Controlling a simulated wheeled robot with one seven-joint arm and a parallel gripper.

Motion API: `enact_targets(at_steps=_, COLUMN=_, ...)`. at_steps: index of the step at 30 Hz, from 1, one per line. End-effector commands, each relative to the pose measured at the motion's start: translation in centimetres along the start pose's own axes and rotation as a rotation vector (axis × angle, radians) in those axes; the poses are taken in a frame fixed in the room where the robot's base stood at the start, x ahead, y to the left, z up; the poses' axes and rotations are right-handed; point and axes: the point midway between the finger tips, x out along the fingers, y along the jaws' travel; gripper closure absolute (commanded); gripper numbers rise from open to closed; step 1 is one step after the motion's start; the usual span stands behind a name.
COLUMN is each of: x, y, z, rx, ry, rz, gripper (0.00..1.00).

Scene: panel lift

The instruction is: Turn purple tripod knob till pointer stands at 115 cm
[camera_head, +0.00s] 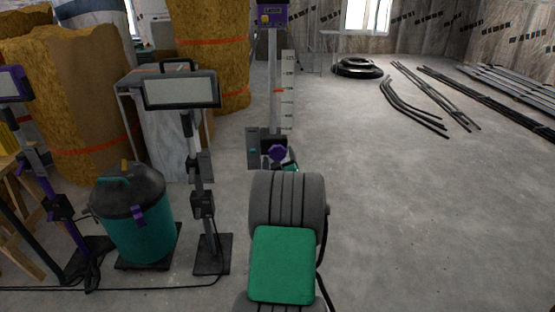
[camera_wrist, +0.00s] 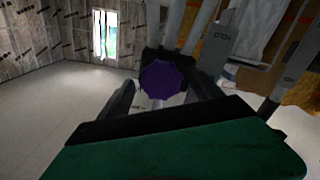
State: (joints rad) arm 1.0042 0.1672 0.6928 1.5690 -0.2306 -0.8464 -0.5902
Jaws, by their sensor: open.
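The purple tripod knob (camera_head: 277,153) sits low on a dark bracket on the tripod column. A pale upright scale (camera_head: 288,95) stands beside the column, with a red-orange pointer (camera_head: 279,91) against it; the figures are too small to read surely. In the wrist view the purple knob (camera_wrist: 166,81) is a faceted disc facing me. My gripper (camera_wrist: 157,92) is open, its dark fingers on either side of the knob's lower part; I cannot tell whether they touch it. In the head view my arm hides most of the gripper.
A purple laser unit (camera_head: 272,14) tops the column. A work lamp (camera_head: 180,90) on a stand and a teal vacuum (camera_head: 138,215) stand to the left, with a cable on the floor. Pipes (camera_head: 415,105) and black coils (camera_head: 357,68) lie far right.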

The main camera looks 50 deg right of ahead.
Motion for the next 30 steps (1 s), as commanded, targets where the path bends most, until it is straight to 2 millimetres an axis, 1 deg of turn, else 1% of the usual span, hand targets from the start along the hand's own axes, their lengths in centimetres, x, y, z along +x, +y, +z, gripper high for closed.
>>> enact_targets(at_steps=1, x=0.9, y=-0.2, z=0.3, rx=0.000, ry=0.000, rz=-0.003, gripper=0.25)
enact_targets(at_steps=3, x=1.8, y=-0.2, z=0.1, rx=0.000, ry=0.001, rz=-0.002, gripper=0.25)
enact_targets(at_steps=5, x=2.3, y=-0.2, z=0.1, rx=0.000, ry=-0.001, rz=-0.002, gripper=0.25)
enact_targets(at_steps=13, x=2.5, y=-0.1, z=-0.1, rx=0.001, ry=-0.001, rz=-0.002, gripper=0.26)
enact_targets(at_steps=30, x=2.5, y=-0.1, z=-0.1, rx=0.001, ry=-0.001, rz=-0.002, gripper=0.73)
